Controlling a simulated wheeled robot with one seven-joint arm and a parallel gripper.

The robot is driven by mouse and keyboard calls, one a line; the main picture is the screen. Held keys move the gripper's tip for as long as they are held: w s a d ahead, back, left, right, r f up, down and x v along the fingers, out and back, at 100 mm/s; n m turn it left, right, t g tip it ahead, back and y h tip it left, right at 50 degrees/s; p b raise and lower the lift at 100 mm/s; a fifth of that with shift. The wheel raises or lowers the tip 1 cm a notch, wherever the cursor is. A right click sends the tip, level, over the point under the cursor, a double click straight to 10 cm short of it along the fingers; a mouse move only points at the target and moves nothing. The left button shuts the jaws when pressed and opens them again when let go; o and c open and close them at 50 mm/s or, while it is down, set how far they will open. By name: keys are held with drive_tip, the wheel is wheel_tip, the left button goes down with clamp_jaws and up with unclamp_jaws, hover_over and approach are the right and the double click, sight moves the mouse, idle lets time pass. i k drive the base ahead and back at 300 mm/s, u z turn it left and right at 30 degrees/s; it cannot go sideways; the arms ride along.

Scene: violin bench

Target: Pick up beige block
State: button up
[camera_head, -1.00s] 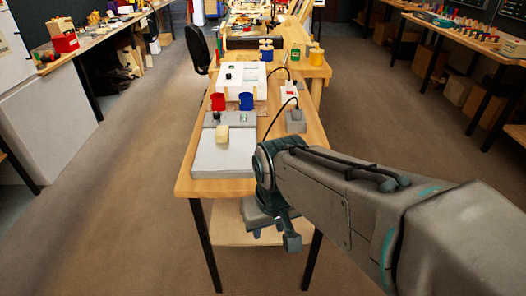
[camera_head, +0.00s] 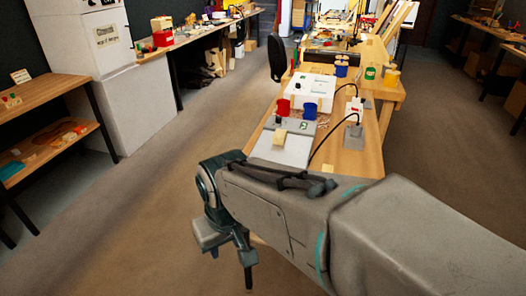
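The beige block (camera_head: 280,137) is small and box-shaped. It sits on the grey flat-topped device (camera_head: 284,150) on the wooden bench (camera_head: 368,160), near the bench's front end. My gripper (camera_head: 230,268) hangs low at the end of my arm, in front of and to the left of the bench, well apart from the block. My arm covers the bench's front part.
A red cup (camera_head: 283,107) and a blue cup (camera_head: 309,111) stand just behind the block. A white box (camera_head: 309,90) is farther back. A grey block with a cable (camera_head: 353,136) is to the right. Open floor lies left of the bench, up to a wooden shelf (camera_head: 60,95).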

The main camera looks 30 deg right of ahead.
sight(327, 169)
drive_tip(key=u, duration=0.05)
drive_tip(key=i, duration=0.9)
drive_tip(key=z, duration=2.25)
